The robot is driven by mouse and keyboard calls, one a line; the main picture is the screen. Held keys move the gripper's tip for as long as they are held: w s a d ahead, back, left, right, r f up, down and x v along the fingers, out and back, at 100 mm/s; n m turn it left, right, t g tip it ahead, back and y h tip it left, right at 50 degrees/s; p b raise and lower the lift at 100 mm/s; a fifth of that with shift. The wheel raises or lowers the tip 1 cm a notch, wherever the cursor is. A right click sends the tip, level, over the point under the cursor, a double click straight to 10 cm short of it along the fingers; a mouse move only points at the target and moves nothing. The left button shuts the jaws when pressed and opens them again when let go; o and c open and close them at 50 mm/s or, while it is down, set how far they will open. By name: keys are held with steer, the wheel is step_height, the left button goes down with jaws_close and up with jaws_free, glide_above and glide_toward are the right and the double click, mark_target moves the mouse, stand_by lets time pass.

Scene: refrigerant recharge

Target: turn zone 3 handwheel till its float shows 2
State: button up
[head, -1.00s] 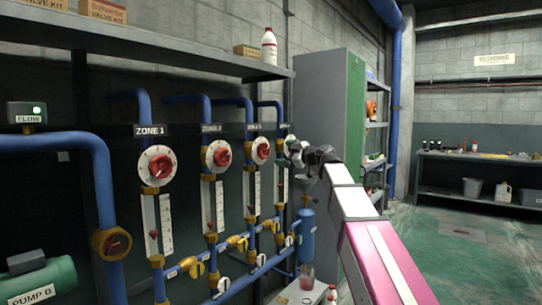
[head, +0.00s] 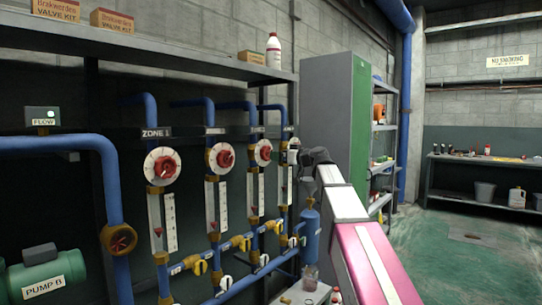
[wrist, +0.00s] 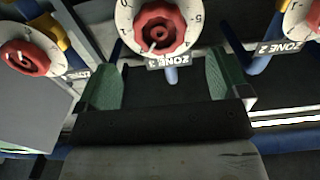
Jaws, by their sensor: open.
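The zone 3 handwheel (head: 263,152) is a red knob on a white numbered dial, third from the left on the wall. It fills the top middle of the wrist view (wrist: 158,28), upside down, with its ZONE 3 label. Below it hangs the zone 3 float tube (head: 255,192); its float is too small to read. My gripper (head: 294,157) is just right of the zone 3 dial in the head view. In the wrist view my gripper (wrist: 163,80) is open and empty, green pads apart, with the wheel beyond the fingertips and no contact visible.
The zone 2 handwheel (head: 221,158) and zone 1 handwheel (head: 162,166) stand to the left. Another red handwheel (wrist: 28,52) shows at the wrist view's left. Blue pipes with yellow valves (head: 200,267) run below. A shelf (head: 180,65) overhangs the dials.

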steer(key=x, duration=0.5)
steer(key=shift+w+a, duration=0.2)
steer(key=shift+w, duration=0.1)
steer(key=shift+a, duration=0.1)
steer(key=c, duration=0.9)
steer(key=shift+n, duration=0.6)
steer(key=shift+n, duration=0.7)
steer(key=shift+n, duration=0.6)
steer(key=o, duration=0.9)
